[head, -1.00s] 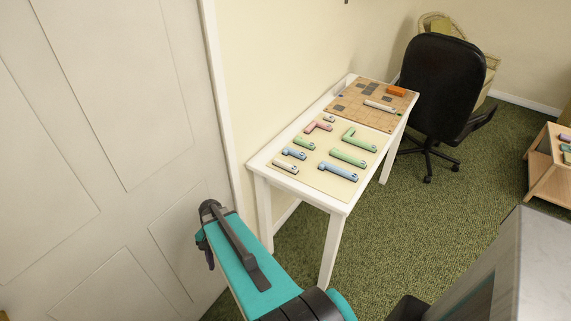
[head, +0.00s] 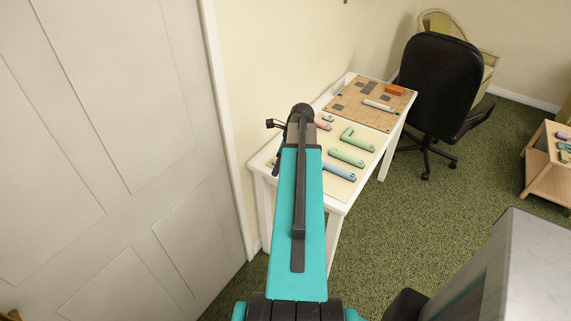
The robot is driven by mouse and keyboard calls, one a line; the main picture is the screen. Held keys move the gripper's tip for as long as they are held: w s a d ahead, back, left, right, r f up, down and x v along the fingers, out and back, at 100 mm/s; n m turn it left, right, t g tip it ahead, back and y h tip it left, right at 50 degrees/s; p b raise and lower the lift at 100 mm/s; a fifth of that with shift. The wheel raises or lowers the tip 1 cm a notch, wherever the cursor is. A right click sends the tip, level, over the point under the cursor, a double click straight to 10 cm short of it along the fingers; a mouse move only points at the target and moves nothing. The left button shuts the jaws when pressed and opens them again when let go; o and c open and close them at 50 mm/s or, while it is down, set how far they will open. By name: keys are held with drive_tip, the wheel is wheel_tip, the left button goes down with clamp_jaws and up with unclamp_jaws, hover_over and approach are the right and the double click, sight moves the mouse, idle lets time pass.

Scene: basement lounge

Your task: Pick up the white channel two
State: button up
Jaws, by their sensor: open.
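A long white channel (head: 378,105) lies on the tan gridded board at the far end of the white table. A smaller white piece (head: 327,118) lies on the near mat. I cannot tell from the picture which is channel two. My gripper (head: 273,124) shows as small dark prongs left of my arm's end, over the table's left side, apart from both pieces. It looks open and empty. My teal arm hides the near left part of the mat, including the white piece seen there earlier.
Green channels (head: 346,157), a green angled piece (head: 357,139), a blue channel (head: 338,172) and a pink piece (head: 322,126) lie on the mat. An orange block (head: 395,90) is on the board. A black chair (head: 440,85) stands beside the table. A door (head: 110,140) is left.

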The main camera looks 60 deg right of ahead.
drive_tip(key=s+d+r+m+t+h, duration=0.1)
drive_tip(key=s+d+r+m, duration=0.3)
drive_tip(key=d+r, duration=0.3)
drive_tip(key=shift+s+r+p, duration=0.2)
drive_tip(key=shift+s+p, duration=0.1)
drive_tip(key=shift+s, duration=0.45)
drive_tip(key=shift+f, duration=0.1)
drive_tip(key=shift+p+x, duration=0.95)
drive_tip(key=shift+x, duration=3.3)
drive_tip(key=shift+w+f, duration=0.1)
drive_tip(key=shift+f, duration=0.05)
drive_tip(key=shift+p+x, duration=0.9)
drive_tip(key=shift+x, duration=0.3)
drive_tip(key=shift+p+x, duration=0.3)
drive_tip(key=shift+x, duration=0.9)
drive_tip(key=shift+d, duration=0.1)
